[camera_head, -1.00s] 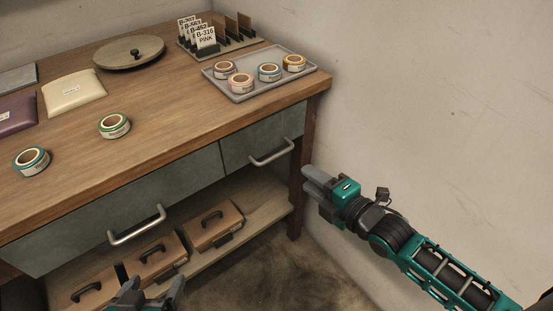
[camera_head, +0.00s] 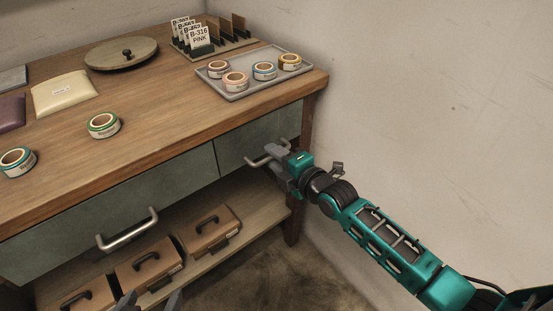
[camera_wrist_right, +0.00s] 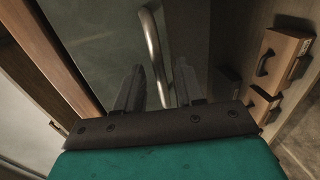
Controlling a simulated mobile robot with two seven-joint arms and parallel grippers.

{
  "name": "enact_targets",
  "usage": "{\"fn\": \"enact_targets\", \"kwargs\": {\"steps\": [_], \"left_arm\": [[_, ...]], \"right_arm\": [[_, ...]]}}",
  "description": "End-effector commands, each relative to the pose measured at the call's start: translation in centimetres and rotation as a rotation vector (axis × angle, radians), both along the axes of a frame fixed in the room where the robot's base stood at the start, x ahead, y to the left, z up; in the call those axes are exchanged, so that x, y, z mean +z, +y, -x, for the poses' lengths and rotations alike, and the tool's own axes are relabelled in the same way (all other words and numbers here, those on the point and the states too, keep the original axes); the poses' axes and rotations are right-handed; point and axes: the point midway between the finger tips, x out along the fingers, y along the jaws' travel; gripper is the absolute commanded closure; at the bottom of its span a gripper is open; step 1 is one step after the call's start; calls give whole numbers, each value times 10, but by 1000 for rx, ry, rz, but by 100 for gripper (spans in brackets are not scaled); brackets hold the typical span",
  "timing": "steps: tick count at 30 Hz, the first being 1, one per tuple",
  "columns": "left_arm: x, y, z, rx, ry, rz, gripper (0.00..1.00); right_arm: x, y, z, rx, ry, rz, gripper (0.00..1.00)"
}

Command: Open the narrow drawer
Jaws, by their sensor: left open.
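The narrow drawer (camera_head: 240,143) is the grey-green front at the right under the table top, and it looks closed. Its metal bar handle (camera_head: 262,160) also shows in the right wrist view (camera_wrist_right: 152,45). My right gripper (camera_head: 277,158) is at the right part of this handle. In the right wrist view my right gripper (camera_wrist_right: 158,85) has its fingers apart, with the handle bar running between them; contact cannot be told. My left gripper (camera_head: 152,300) is open and empty at the bottom edge of the head view, partly cut off.
The wide drawer (camera_head: 180,185) with its handle (camera_head: 128,230) is to the left. Boxes (camera_head: 210,232) stand on the lower shelf. A tray (camera_head: 240,92) with tape rolls sits on the table above. A bare wall (camera_head: 430,110) is close on the right.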

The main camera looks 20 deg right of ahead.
Motion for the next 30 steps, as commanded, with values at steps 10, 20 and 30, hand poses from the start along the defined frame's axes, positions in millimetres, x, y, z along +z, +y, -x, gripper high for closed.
{"fn": "enact_targets", "kwargs": {"steps": [10,20,30], "left_arm": [[1,-1,0,4,0,6,15],[1,-1,0,3,-1,5,15],[1,0,0,-1,0,-2,15]], "right_arm": [[0,0,0,0,0,-1,84],[0,0,0,0,0,-1,100],[0,0,1,0,0,-1,100]]}}
